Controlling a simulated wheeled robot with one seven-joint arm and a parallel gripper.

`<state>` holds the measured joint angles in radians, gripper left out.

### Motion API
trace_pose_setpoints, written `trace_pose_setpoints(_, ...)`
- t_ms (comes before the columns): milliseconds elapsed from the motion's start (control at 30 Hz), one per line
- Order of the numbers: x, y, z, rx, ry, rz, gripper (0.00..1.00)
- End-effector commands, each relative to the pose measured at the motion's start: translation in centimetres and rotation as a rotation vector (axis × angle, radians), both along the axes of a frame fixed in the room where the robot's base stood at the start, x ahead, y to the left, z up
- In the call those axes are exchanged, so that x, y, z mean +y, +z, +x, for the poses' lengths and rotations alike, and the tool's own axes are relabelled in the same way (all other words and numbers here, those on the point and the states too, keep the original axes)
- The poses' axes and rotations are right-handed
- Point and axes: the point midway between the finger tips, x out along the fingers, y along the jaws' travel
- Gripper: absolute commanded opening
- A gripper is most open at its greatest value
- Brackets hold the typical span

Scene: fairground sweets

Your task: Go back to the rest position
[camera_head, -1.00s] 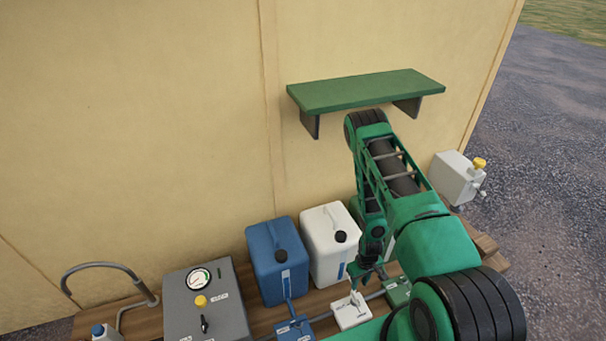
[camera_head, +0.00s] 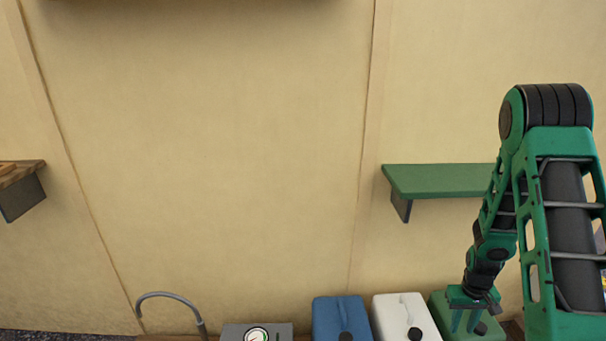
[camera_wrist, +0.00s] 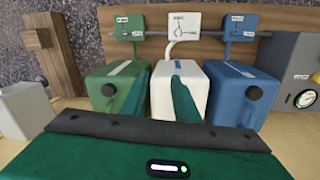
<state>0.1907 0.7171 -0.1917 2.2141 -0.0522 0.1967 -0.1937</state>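My gripper (camera_head: 465,323) is at the lower right of the head view, above or in front of the green canister (camera_head: 488,328). Its two green fingers stand apart. In the wrist view the fingers (camera_wrist: 162,84) also show apart with nothing held between them. They overlap the green canister and the white canister (camera_wrist: 166,90) in that picture; whether they touch either cannot be told. My arm bends high at the right and hangs down to the gripper.
A blue canister (camera_head: 341,318) and a gauge box (camera_head: 240,332) stand left of the white one. A green shelf (camera_head: 435,180) juts from the wall beside my arm. A wooden shelf (camera_head: 18,172) is at the far left. The wall's middle is clear.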

Motion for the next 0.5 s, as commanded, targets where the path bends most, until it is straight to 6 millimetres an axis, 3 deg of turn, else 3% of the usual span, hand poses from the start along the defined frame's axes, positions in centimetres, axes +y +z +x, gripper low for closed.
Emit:
trace_pose_setpoints(100,-0.2,4.6,-0.7,-0.007,-0.035,-0.006,0.28)
trace_pose_setpoints(500,0.2,17.6,-6.2,-0.011,-0.158,-0.01,0.28)
